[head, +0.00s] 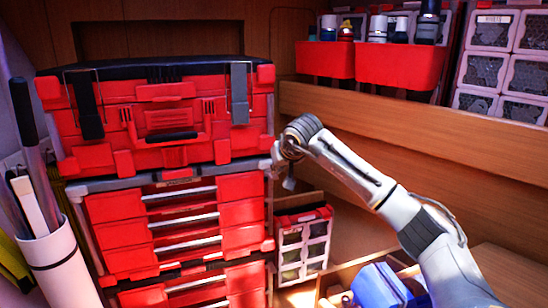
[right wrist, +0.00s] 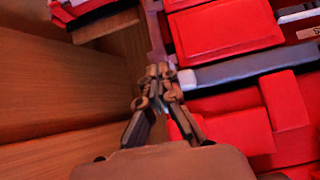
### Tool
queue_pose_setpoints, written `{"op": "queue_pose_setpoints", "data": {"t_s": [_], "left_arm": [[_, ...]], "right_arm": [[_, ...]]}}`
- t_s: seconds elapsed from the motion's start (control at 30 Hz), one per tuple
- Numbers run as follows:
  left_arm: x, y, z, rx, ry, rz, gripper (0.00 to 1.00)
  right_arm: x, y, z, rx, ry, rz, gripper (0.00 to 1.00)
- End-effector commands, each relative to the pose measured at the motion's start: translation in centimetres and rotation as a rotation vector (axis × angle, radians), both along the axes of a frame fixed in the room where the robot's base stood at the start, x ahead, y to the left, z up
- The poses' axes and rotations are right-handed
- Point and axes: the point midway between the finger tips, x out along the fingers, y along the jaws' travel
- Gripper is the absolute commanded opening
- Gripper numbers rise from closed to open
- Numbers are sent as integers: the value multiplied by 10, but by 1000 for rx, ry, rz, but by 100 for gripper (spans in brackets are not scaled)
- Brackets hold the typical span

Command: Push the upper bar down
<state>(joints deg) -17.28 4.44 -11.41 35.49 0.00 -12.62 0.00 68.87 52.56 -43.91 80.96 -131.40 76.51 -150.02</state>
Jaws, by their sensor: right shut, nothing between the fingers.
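A tall red toolbox (head: 165,150) stands at the left and middle of the head view, with a black top and two dark upright latches. A grey bar (head: 108,184) crosses its front below the upper chest and above the drawers; a grey bar also shows in the right wrist view (right wrist: 255,67). I cannot tell for sure that this is the upper bar. My right gripper (head: 280,172) is at the toolbox's right edge, near the bar's right end. In the right wrist view its fingers (right wrist: 159,76) are together and empty, close to the bar's end; contact is unclear. My left gripper is out of view.
A white cup of tools (head: 60,265) stands at the left. A small red-topped case (head: 303,245) sits right of the drawers, beside an open box with blue contents (head: 378,287). Red bins (head: 400,66) stand on a wooden shelf (head: 420,125) at upper right.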

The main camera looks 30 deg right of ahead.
Motion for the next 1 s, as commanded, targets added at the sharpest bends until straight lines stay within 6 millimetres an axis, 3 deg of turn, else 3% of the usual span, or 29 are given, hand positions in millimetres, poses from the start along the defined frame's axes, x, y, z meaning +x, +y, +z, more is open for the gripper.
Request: {"op": "queue_pose_setpoints", "data": {"t_s": [0.33,0.6,1.0], "left_arm": [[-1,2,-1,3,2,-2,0],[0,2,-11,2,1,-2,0],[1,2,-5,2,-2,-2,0]], "right_arm": [[0,0,-2,0,0,0,0],[0,0,-31,1,1,-1,0],[-1,0,-25,1,3,-1,0]]}}
